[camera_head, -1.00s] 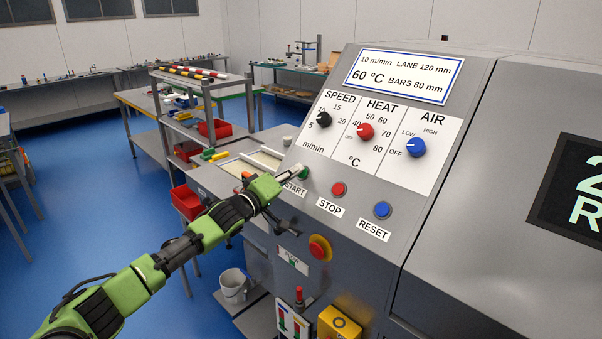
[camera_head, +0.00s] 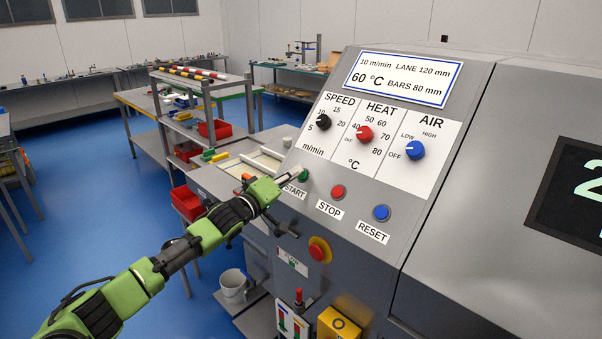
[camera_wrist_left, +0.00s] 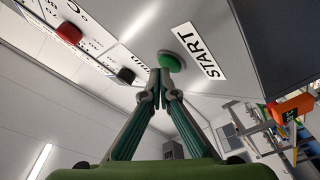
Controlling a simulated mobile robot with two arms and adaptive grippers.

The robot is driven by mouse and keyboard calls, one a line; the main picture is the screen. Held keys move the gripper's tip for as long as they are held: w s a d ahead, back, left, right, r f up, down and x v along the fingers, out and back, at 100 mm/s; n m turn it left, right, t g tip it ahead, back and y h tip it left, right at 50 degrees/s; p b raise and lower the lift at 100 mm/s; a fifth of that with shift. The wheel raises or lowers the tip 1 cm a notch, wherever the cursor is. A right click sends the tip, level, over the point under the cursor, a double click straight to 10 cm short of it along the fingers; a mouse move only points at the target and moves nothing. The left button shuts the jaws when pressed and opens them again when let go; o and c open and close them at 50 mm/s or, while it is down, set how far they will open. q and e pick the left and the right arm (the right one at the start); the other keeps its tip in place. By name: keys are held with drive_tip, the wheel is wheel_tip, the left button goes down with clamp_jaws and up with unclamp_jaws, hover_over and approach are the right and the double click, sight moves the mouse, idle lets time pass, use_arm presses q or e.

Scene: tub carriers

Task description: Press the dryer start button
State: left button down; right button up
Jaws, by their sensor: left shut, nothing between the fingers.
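The green START button (camera_head: 303,174) is on the sloped grey panel of the dryer (camera_head: 290,215), above its START label (camera_head: 295,190). My left gripper (camera_head: 294,173) is shut and empty, with its fingertips right beside the button in the head view. In the left wrist view the closed fingertips (camera_wrist_left: 160,72) point at the green button (camera_wrist_left: 169,61) and slightly overlap its edge. I cannot tell whether they touch it. My right gripper is not in view.
A red STOP button (camera_head: 338,192) and a blue RESET button (camera_head: 382,213) sit to the right on the same panel. A red emergency knob (camera_head: 319,250) is below. Speed, heat and air dials are above. A grey bucket (camera_head: 234,287) stands below the arm.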

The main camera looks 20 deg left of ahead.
use_arm(q)
drive_tip(key=shift+r, duration=0.1)
drive_tip(key=s+a+r+p, duration=0.1)
drive_tip(key=s+r+p, duration=0.3)
drive_tip(key=p, duration=0.1)
drive_tip(key=shift+s+a, duration=0.15)
drive_tip(key=shift+a, duration=0.2)
idle(0.8)
